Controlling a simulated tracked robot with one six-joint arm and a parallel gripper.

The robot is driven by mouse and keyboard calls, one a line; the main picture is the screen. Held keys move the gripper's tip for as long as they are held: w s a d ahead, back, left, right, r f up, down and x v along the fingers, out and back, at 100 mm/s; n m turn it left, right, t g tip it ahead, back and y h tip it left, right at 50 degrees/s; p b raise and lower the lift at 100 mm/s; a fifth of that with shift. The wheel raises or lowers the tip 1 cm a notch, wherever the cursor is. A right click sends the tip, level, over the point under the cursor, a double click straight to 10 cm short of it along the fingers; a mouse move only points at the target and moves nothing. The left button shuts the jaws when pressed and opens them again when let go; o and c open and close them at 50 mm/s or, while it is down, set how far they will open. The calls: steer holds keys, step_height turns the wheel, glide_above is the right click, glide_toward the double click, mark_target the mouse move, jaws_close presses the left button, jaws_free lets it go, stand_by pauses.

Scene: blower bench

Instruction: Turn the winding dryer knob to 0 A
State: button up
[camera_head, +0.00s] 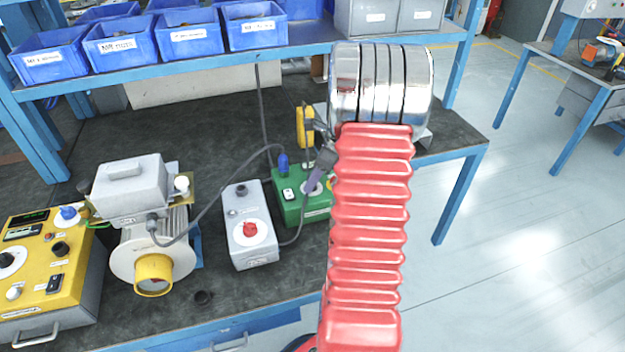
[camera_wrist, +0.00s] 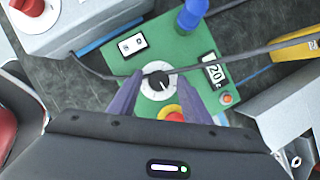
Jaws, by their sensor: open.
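The winding dryer is a green box (camera_head: 296,206) on the bench, partly hidden behind my arm in the head view. In the wrist view its green panel (camera_wrist: 180,50) carries a black knob (camera_wrist: 158,83) on a white dial, with a white pointer mark. A small display (camera_wrist: 213,73) beside the knob seems to read 20. My gripper (camera_wrist: 160,76) is open, its two purple fingers on either side of the dial. I cannot tell whether they touch the knob. In the head view a purple finger (camera_head: 316,178) shows over the green box.
A rocker switch (camera_wrist: 132,45), blue plug (camera_wrist: 190,15) and yellow-and-red button (camera_wrist: 171,112) surround the dial. A dark cable crosses the panel. A grey box with a red knob (camera_head: 250,229) stands left, then a motor (camera_head: 152,245) and yellow tester (camera_head: 45,262). Blue bins (camera_head: 190,38) fill the shelf.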

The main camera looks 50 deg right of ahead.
steer(key=shift+f, duration=0.25)
steer(key=shift+c, duration=0.5)
steer(key=shift+w+a, duration=0.1)
steer(key=c, duration=0.9)
